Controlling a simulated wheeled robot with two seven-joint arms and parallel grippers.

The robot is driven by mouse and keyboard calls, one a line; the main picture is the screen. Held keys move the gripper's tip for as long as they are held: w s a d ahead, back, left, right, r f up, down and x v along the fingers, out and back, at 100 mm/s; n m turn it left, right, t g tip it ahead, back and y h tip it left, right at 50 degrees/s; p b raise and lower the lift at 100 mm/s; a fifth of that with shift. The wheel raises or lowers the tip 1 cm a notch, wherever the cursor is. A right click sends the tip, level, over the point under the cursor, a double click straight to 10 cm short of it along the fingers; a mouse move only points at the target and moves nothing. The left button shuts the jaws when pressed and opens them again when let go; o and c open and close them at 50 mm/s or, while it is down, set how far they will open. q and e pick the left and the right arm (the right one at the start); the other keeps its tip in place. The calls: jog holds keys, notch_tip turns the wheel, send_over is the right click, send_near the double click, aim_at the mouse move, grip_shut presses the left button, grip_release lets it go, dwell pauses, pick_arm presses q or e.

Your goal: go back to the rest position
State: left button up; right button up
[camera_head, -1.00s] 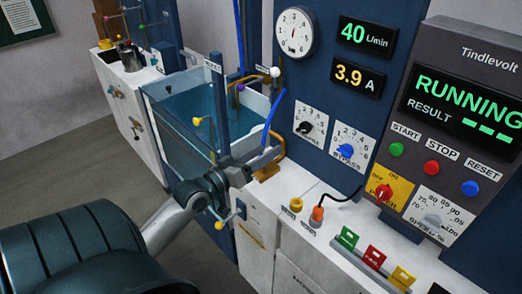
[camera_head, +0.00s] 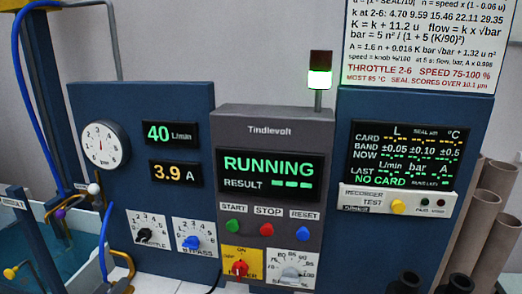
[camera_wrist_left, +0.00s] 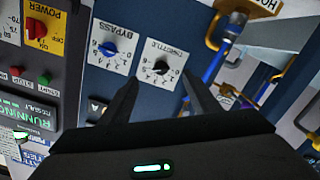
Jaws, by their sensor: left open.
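My left gripper (camera_wrist_left: 160,78) shows in the left wrist view, its two dark fingers apart with nothing between them. Beyond the fingertips are the throttle dial (camera_wrist_left: 158,69) with a black knob and the bypass dial (camera_wrist_left: 110,47) with a blue knob. I cannot tell how far the fingers are from the panel. There the throttle dial (camera_head: 147,230) and bypass dial (camera_head: 194,238) sit on the blue panel (camera_head: 105,190). The screen (camera_head: 268,175) reads RUNNING.
An open water tank (camera_head: 50,262) stands at the left with a blue hose (camera_head: 22,70). A red power knob (camera_head: 239,269) is low on the grey console. A signal lamp (camera_head: 320,78) glows at its top. Brown tubes (camera_head: 490,220) stand at the right.

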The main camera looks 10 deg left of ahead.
pick_arm(q)
jog(key=s+d+f+m+g, duration=0.2)
jog(key=s+d+f+g, duration=0.1)
jog(key=s+d+f, duration=0.4)
jog(key=s+d+f+m+g, duration=0.2)
jog(key=d+f+g, duration=0.25)
jog(key=f, duration=0.45)
jog(key=s+d+f+m+g, duration=0.1)
jog(key=s+d+f+g, duration=0.15)
jog(key=s, duration=0.35)
jog(key=s+d+f+m+g+y, duration=0.1)
jog(key=s+d+f+g, duration=0.15)
jog(key=s, duration=0.35)
jog(key=s+d+f+m+g, duration=0.1)
jog(key=s+d+f+g, duration=0.1)
jog(key=s+d, duration=0.25)
notch_tip(320, 180, down, 28)
jog(key=s+r, duration=0.1)
jog(key=s+a+f+g, duration=0.1)
jog(key=s+a+f, duration=0.1)
jog(key=s+f, duration=0.7)
jog(key=s+a+f+g+b, duration=0.1)
jog(key=s+a+f, duration=0.1)
jog(key=s+f, duration=0.8)
jog(key=shift+f+y+b, duration=0.3)
jog(key=shift+f, duration=0.35)
